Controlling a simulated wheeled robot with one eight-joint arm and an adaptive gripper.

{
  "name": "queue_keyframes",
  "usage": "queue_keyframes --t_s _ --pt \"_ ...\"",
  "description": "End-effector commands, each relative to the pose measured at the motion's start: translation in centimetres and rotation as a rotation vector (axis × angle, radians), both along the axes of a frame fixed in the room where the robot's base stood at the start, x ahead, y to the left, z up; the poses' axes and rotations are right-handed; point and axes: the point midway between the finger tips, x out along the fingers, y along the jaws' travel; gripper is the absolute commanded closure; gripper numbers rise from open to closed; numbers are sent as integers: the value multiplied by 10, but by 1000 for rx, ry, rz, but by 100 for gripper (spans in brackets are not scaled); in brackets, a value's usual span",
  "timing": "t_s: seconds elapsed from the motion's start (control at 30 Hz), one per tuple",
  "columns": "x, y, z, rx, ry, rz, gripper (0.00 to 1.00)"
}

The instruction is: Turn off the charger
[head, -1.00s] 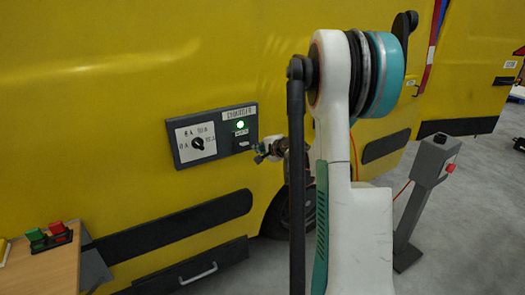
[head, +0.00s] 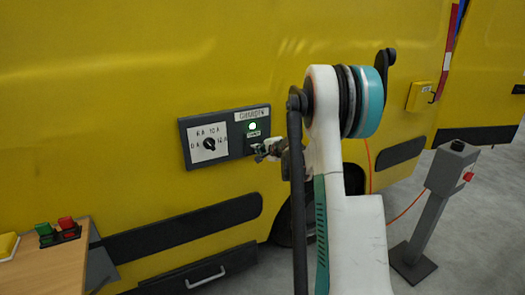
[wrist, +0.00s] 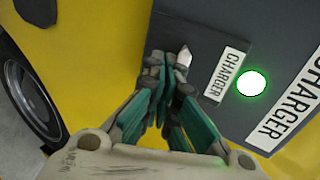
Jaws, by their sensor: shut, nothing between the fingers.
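A dark grey charger panel (head: 238,151) is on the side of a yellow van. It has a white dial plate with a black rotary knob (head: 210,144) and amp markings. A lit green lamp (head: 252,126) is above a small CHARGER label; the lamp also shows in the wrist view (wrist: 251,83). My gripper (head: 257,152) is at the panel's lower right, below the lamp. In the wrist view my gripper (wrist: 168,77) is shut and empty in front of the panel. A pale pointed lever (wrist: 184,57) shows beside the fingertips; whether they touch it is unclear.
A wooden table (head: 45,268) with green and red buttons (head: 58,230) stands at the lower left. A grey post (head: 428,205) with a red button and an orange cable stands at the right. A yellow box (head: 421,97) is on the van. Grey floor is open around the post.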

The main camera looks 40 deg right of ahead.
Motion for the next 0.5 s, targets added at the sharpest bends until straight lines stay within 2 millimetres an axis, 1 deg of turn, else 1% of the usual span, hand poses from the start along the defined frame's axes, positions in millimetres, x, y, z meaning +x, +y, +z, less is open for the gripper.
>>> queue_keyframes --t_s 0.17,0.5 --pt "7 -2 -8 0 0 0 100" --pt "7 -2 -4 0 0 0 100"
